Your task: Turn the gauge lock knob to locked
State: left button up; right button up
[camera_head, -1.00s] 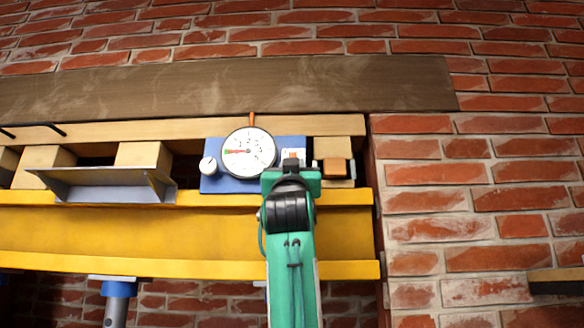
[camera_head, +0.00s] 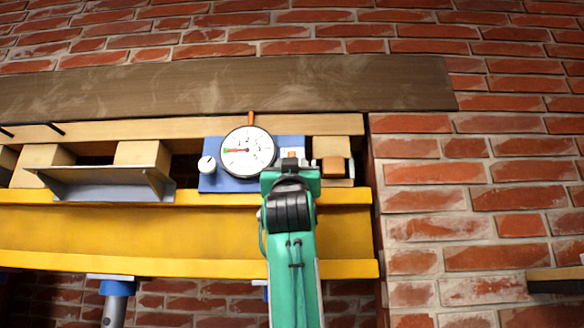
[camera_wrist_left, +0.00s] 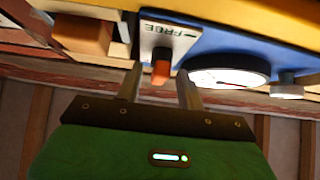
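The gauge (camera_head: 248,152) is a round white dial on a blue plate (camera_head: 226,183) above the yellow beam; its edge also shows in the left wrist view (camera_wrist_left: 228,72). Beside it is a white label plate (camera_wrist_left: 168,38) reading FREE, upside down in the left wrist view. The orange lock knob (camera_wrist_left: 161,73) sticks out from this plate. My left gripper (camera_wrist_left: 159,78) is open, with one finger on each side of the knob; gaps show, and contact is not visible. In the head view my left gripper (camera_head: 291,172) hides the knob. My right gripper is not in view.
A white round knob (camera_head: 207,166) sits left of the gauge. An orange-brown block (camera_head: 334,167) is close on the right. The yellow beam (camera_head: 180,232) runs below, a grey metal tray (camera_head: 110,188) stands at left, and a dark board (camera_head: 220,88) lies above.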

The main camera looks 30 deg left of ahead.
pick_arm(q)
jog(key=b+v, duration=0.6)
jog(key=v, duration=0.7)
jog(key=shift+f+b, duration=0.2)
jog(key=shift+b, duration=0.1)
jog(key=shift+d, duration=0.15)
